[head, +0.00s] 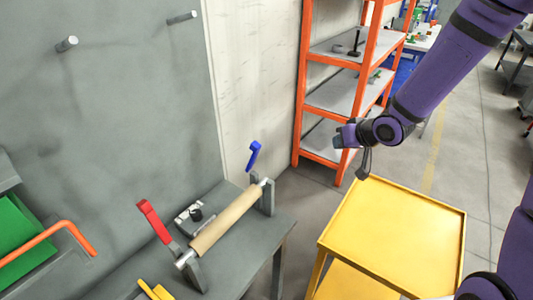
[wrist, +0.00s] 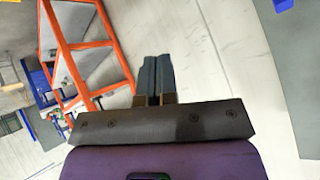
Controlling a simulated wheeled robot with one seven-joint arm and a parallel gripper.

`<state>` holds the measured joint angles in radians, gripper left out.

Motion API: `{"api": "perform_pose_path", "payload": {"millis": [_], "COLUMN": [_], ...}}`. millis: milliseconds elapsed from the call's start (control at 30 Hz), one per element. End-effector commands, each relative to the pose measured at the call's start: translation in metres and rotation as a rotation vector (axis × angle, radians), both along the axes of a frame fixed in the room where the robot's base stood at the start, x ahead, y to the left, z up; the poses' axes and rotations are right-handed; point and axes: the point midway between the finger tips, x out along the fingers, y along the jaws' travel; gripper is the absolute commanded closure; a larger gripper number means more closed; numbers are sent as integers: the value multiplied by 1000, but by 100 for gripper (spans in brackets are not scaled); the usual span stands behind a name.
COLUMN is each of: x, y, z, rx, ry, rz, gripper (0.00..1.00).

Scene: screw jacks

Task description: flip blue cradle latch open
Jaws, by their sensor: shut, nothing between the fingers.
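The blue cradle latch (head: 254,155) stands raised at the far right end of the cradle, above its grey upright (head: 266,197). A tan roller (head: 228,219) lies across the cradle. A red latch (head: 154,221) stands raised at the near left end. My gripper (head: 341,136) is in the air to the right of the blue latch, well apart from it, in front of the orange shelf. In the wrist view my gripper (wrist: 154,78) has its two fingers together with nothing between them. A small blue piece at the top right of the wrist view (wrist: 282,5) may be the blue latch; it is cut off.
The cradle stands on a grey bench (head: 240,248) against a grey panel (head: 120,100). An orange shelf rack (head: 301,90) stands behind my gripper. A yellow cart (head: 395,235) is below my arm. An orange bar (head: 50,240) and green bin (head: 20,235) are at left.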

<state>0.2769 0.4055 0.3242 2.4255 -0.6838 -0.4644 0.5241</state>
Motion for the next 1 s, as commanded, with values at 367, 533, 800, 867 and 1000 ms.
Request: {"api": "perform_pose_path", "payload": {"millis": [367,533,800,867,1000], "x": [-5,-16,-36,-41,-50], "y": [57,79,102,104,105], "z": [-73,-92,-104,-105,-104], "rx": [459,703,1128,1224,1413], "ry": [35,55,84,89,93], "rz": [81,91,72,63,40], "gripper": [100,100,100,100,100]}}
